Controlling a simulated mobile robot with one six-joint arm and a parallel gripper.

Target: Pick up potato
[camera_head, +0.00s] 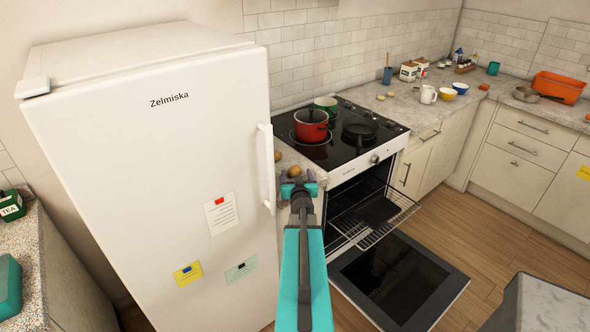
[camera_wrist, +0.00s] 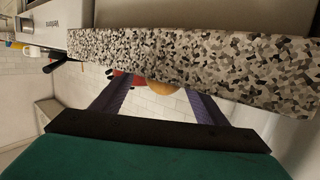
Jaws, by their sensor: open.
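Two brownish round potatoes sit on the narrow counter between the fridge and the stove in the head view: a nearer potato (camera_head: 295,171) and one farther back (camera_head: 278,156). My gripper (camera_head: 298,180) is open, at the front of this counter, close to the nearer potato. In the wrist view, which looks upside down, a potato (camera_wrist: 160,88) shows between the two purple fingers, partly hidden by the speckled counter edge (camera_wrist: 200,65). I cannot tell whether the fingers touch it.
The white fridge (camera_head: 150,170) with its handle (camera_head: 266,165) stands close left of my arm. The stove's oven door (camera_head: 400,280) hangs open at right, with a rack (camera_head: 375,215) pulled out. A red pot (camera_head: 311,125) and a black pan (camera_head: 359,133) stand on the hob.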

